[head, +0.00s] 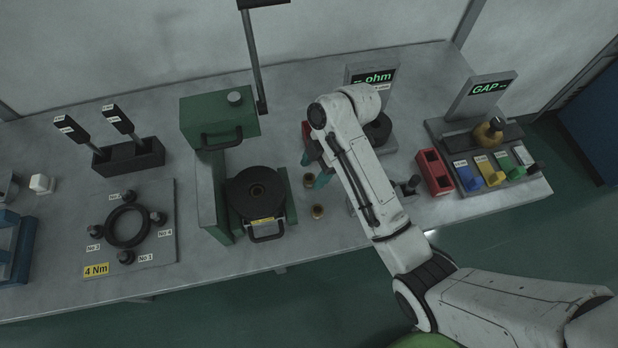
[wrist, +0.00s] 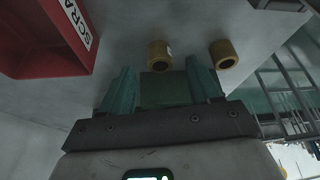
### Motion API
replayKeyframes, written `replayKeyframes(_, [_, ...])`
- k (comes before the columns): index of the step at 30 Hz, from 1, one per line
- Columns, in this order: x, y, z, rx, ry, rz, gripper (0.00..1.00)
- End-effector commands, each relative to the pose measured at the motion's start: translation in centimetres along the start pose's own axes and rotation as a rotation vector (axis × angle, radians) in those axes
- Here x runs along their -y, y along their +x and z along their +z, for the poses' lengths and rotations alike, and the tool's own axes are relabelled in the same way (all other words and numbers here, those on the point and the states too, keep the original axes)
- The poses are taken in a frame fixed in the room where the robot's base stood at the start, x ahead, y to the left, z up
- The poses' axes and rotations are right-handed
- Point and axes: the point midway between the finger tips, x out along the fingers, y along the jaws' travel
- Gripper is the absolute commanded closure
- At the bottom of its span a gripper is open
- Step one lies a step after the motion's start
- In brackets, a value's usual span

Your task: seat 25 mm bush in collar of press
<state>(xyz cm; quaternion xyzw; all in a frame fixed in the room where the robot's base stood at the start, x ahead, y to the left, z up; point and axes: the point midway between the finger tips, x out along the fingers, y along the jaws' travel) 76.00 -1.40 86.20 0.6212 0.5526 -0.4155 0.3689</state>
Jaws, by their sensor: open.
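Two brass-coloured bushes stand on the bench right of the press: one (head: 308,185) farther back, one (head: 318,210) nearer the front. The wrist view shows both, one (wrist: 159,54) ahead of the gap between my fingers and the other (wrist: 223,54) beyond the right finger. Their sizes cannot be read. My gripper (head: 316,167) is open and empty, its teal fingers (wrist: 161,80) apart and not around either bush. The green press (head: 219,122) has a round black bed (head: 250,188) with a central opening, probably the collar. My arm hides part of the bench.
A red scrap bin (wrist: 45,45) lies left in the wrist view. A red slotted block (head: 434,172), coloured bins (head: 492,172) and two displays stand at right. A torque plate (head: 165,245) and black tool holder (head: 130,160) are left. Front bench edge is close to the bushes.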

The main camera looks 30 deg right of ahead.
Motion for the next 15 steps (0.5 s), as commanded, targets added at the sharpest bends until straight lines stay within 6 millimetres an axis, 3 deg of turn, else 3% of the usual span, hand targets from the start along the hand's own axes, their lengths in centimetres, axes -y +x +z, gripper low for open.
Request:
replayKeyframes(6, [0.0, 2.1, 0.0, 0.0, 0.0, 0.0, 0.38])
replayKeyframes(13, [0.0, 2.3, 0.0, 0.0, -0.001, 0.001, 0.38])
replayKeyframes(15, [0.0, 2.3, 0.0, 0.0, -0.001, 0.001, 0.44])
